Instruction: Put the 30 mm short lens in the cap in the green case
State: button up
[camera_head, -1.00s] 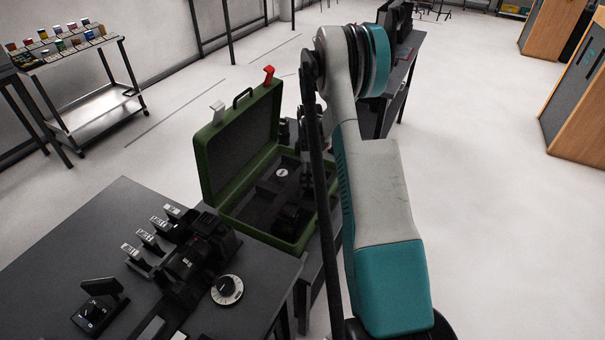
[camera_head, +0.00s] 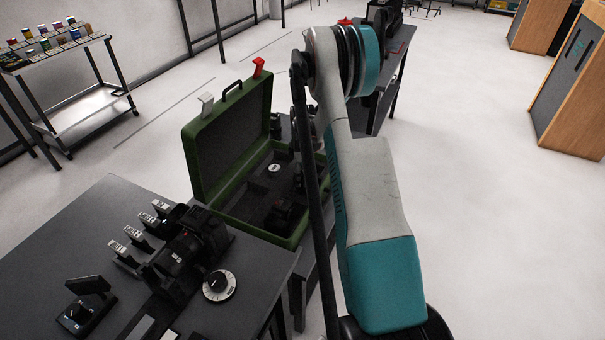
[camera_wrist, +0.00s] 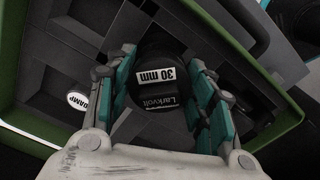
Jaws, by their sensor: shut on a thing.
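The open green case (camera_head: 203,157) stands beside the table in the head view, its lid raised to the left. Its green rim also shows in the wrist view (camera_wrist: 281,131). In the wrist view my gripper (camera_wrist: 164,88) is shut on a short black lens (camera_wrist: 160,100) labelled "30 mm" and "Larkvolt", with a finger on each side. The lens is over the case's dark compartments; I cannot tell whether it touches their floor.
A black item (camera_head: 283,214) lies in the case's near part, and a round white label (camera_head: 274,168) sits farther in. The grey table (camera_head: 60,235) at left carries a camera (camera_head: 186,252), a dial (camera_head: 219,286) and several small clamps.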

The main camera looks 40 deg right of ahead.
jog(key=shift+f+b, duration=0.7)
jog(key=shift+f, duration=0.55)
jog(key=shift+b, duration=0.5)
dwell(0.8)
jog(key=shift+f+b, duration=0.65)
jog(key=shift+f, duration=0.25)
dwell(0.3)
jog(key=shift+r, duration=0.1)
jog(key=shift+r, duration=0.6)
dwell(2.1)
jog(key=shift+f+b, duration=0.55)
jog(key=shift+f, duration=0.2)
jog(key=o, duration=1.3)
jog(key=shift+o, duration=0.2)
jog(key=shift+r, duration=0.15)
